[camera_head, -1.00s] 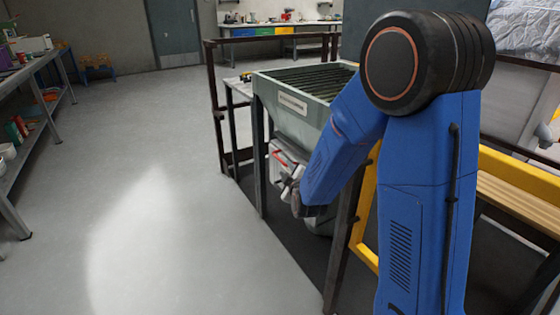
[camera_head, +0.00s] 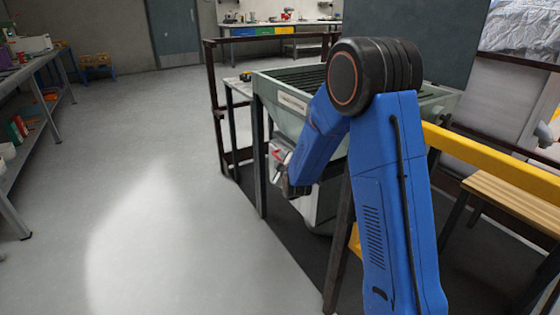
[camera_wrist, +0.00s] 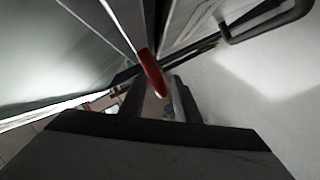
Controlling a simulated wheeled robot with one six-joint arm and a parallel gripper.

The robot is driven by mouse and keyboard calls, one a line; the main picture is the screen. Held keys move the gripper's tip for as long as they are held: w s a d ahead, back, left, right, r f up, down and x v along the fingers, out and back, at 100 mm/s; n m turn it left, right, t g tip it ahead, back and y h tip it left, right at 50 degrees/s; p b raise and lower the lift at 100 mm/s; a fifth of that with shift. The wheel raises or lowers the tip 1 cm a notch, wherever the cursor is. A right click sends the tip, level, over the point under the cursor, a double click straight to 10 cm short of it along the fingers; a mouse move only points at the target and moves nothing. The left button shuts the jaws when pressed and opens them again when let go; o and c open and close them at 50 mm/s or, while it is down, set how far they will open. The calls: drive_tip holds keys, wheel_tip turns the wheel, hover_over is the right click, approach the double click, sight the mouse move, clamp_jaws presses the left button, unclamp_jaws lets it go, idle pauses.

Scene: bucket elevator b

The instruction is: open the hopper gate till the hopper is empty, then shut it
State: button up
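The grey-green hopper (camera_head: 278,92) stands in a frame, with a slatted top and a label on its front. A red handle (camera_head: 277,154) shows at a pale part below it. In the wrist view the red handle (camera_wrist: 152,72) reaches down between the fingers of my gripper (camera_wrist: 158,92). The fingers look apart, with gaps beside the handle. In the head view my gripper (camera_head: 283,172) is beside the handle below the hopper, partly hidden by my own arm. The gate plate and the hopper's contents cannot be made out.
A pale container (camera_head: 318,210) stands under the hopper, partly behind my arm. A dark railing (camera_head: 213,110) is behind the hopper and a yellow rail (camera_head: 490,160) is at right. A wooden bench (camera_head: 510,200) stands at the far right. The floor (camera_head: 130,170) at left is clear.

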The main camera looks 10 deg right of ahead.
clamp_jaws()
drive_tip(key=s+a, duration=0.3)
drive_tip(key=a, duration=0.7)
drive_tip(key=shift+s+a, duration=0.25)
drive_tip(key=shift+a, duration=0.1)
unclamp_jaws()
drive_tip(key=shift+s, duration=0.1)
drive_tip(key=v, duration=1.7)
drive_tip(key=shift+s+r, duration=0.1)
drive_tip(key=shift+r, duration=0.1)
